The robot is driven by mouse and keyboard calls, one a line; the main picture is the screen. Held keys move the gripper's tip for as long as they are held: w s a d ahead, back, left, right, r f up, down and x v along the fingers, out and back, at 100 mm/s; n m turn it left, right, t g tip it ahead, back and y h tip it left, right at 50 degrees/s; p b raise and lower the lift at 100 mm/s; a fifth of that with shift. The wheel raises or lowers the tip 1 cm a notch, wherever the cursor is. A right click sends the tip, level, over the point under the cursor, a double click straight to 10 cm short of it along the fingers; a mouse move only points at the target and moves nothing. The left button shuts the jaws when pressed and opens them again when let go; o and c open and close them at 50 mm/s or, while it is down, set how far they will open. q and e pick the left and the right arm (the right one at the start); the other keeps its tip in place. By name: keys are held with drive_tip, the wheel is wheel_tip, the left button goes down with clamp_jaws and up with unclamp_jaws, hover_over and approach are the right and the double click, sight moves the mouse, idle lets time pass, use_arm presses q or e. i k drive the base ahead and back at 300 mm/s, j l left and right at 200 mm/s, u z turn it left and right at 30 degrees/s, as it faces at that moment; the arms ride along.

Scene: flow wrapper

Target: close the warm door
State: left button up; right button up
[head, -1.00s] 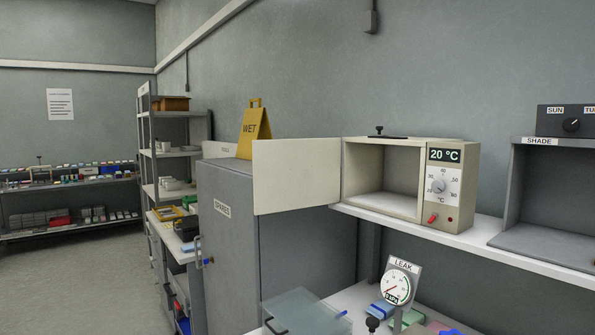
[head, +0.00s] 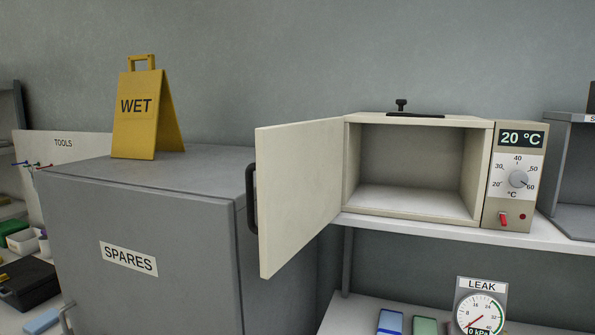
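The warm cabinet (head: 380,220) is a cream box on a white shelf, with a display reading 20 °C, a dial and a red switch on its right side. Its inside looks empty. Its door (head: 298,190) stands wide open, swung out from the left edge toward me. The black door handle (head: 251,198) sits at the door's free left edge, on the outer face. Neither of my grippers is in view.
A grey SPARES cabinet (head: 100,225) stands left of the door, with a yellow WET sign (head: 139,120) on top. A LEAK gauge (head: 480,312) stands below the shelf (head: 450,235). A grey compartment (head: 575,175) is at the right. The space before the warm cabinet's opening is clear.

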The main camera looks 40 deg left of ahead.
sight(299, 165)
drive_tip(key=k+j, duration=0.1)
drive_tip(key=j, duration=0.45)
drive_tip(key=k+j, duration=0.1)
drive_tip(key=j, duration=1)
drive_tip(key=k+u, duration=0.05)
drive_tip(key=k, duration=0.05)
